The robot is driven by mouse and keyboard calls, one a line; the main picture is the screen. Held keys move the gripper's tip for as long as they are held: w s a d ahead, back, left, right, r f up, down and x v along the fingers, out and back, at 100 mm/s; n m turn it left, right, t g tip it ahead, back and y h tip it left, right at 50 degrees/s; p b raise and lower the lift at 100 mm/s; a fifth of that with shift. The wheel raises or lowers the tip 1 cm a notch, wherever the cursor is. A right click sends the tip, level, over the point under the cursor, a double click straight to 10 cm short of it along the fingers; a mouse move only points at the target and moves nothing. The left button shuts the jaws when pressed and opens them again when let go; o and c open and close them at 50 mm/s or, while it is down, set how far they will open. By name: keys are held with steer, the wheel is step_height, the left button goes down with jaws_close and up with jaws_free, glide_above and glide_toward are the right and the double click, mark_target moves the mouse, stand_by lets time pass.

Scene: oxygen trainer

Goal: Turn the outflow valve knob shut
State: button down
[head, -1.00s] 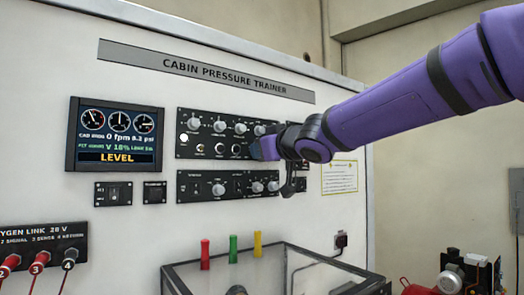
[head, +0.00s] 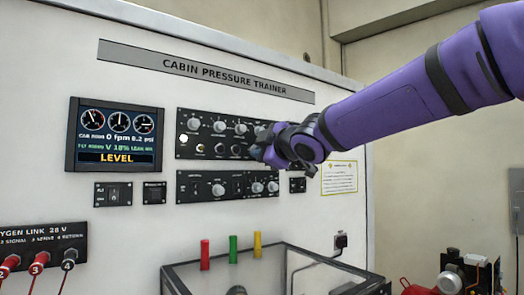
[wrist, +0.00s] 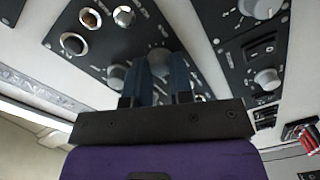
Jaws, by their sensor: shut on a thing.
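My gripper (head: 262,150) is at the right end of the upper black control panel (head: 195,134) on the Cabin Pressure Trainer. In the wrist view my gripper (wrist: 158,72) has its two dark blue fingers shut on a grey knob (wrist: 158,57), whose top shows between the fingertips. I cannot read this knob's label, so I cannot tell from lettering that it is the outflow valve knob. Another grey knob (wrist: 117,75) sits just left of the fingers. The display (head: 116,135) left of the panel shows three dials and the word LEVEL.
A lower panel (head: 205,190) with more knobs sits close beneath. Small switch units (head: 114,194) are under the display. A clear-walled box (head: 180,275) and red, green and yellow posts (head: 232,248) stand below. Red plugs (head: 38,261) are at lower left.

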steer(key=shift+n, duration=1.2)
steer(key=shift+f, duration=0.1)
steer(key=c, duration=1)
jaws_free()
steer(key=v, duration=1)
steer(key=shift+s, duration=0.4)
steer(key=shift+d, duration=0.15)
